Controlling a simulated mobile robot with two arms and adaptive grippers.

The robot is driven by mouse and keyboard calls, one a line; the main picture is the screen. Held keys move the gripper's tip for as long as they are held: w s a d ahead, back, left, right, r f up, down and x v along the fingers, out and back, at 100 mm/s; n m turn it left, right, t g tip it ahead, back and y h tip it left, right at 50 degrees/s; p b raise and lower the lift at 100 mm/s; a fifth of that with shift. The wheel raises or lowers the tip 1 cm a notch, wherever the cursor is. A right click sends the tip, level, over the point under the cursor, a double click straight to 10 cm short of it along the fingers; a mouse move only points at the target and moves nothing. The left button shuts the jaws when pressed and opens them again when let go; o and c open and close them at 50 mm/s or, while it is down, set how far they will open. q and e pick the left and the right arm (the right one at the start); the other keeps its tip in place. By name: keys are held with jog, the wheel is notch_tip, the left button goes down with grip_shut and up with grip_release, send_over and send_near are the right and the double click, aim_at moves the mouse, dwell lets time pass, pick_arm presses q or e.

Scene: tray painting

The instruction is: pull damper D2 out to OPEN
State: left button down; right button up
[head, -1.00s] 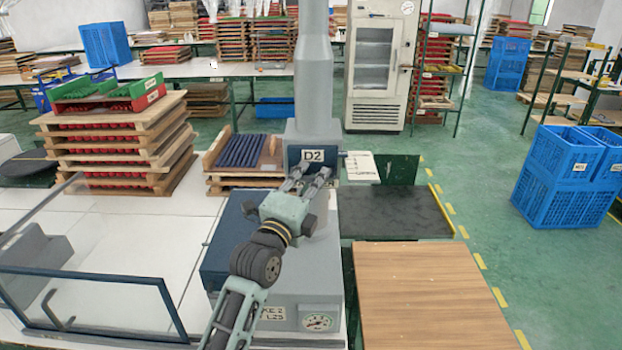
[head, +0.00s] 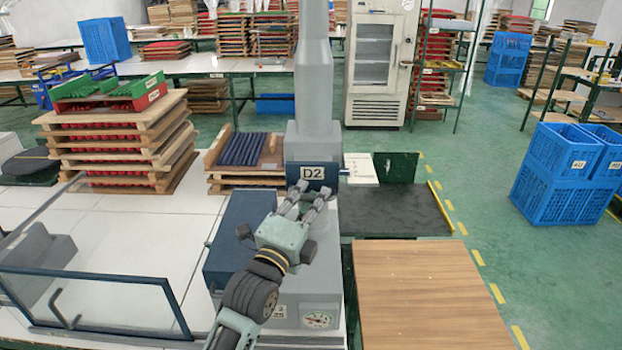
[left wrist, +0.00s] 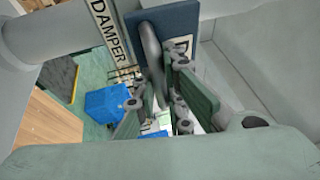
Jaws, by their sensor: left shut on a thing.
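Damper D2 (head: 313,172) is a dark blue plate with a white D2 label, at the front of the grey duct base (head: 314,145) in the head view. In the left wrist view the blue plate (left wrist: 180,22) shows close up, with a grey bar handle (left wrist: 150,48) standing off it. My left gripper (head: 311,193) reaches up to the plate from below, and its fingers (left wrist: 158,80) are shut on the handle. The fingers partly cover the plate and its label in the wrist view. My right gripper is not in view.
A white sheet (head: 361,168) is right of the duct. A glass screen (head: 100,305) stands at left front. A wooden tabletop (head: 425,290) at right is clear.

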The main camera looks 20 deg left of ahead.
pick_arm(q)
jog(key=shift+s+d+f, duration=0.25)
jog(key=shift+s+f, duration=0.1)
jog(key=shift+s, duration=0.3)
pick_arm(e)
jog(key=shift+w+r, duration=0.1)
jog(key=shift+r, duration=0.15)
pick_arm(q)
jog(key=c, duration=2.2)
grip_release()
jog(key=o, duration=0.4)
jog(key=shift+s+r, duration=0.25)
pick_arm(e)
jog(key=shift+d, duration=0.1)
pick_arm(q)
jog(key=v, duration=1.2)
jog(key=shift+f, duration=0.1)
